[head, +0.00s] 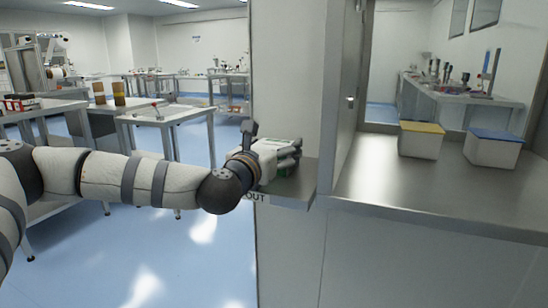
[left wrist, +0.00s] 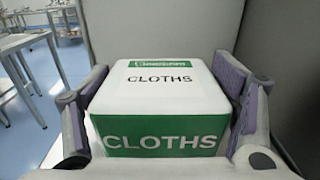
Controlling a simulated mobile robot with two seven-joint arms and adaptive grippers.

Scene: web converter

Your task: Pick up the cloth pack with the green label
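The cloth pack (left wrist: 158,100) is a white block with a green label reading CLOTHS on its near side and a green strip on top. It fills the middle of the left wrist view. My left gripper (left wrist: 163,80) is open around it, one finger on each side. The fingers are close to its sides; I cannot tell whether they touch. In the head view my left gripper (head: 283,150) is over a small metal shelf (head: 292,189) marked OUT and hides most of the pack. My right gripper is not in view.
A wall and a door frame (head: 335,90) stand just right of the gripper. A steel counter (head: 400,195) at right holds a yellow-lidded box (head: 421,143) and a blue-lidded box (head: 493,152). Tables (head: 165,115) stand at back left, with open blue floor before them.

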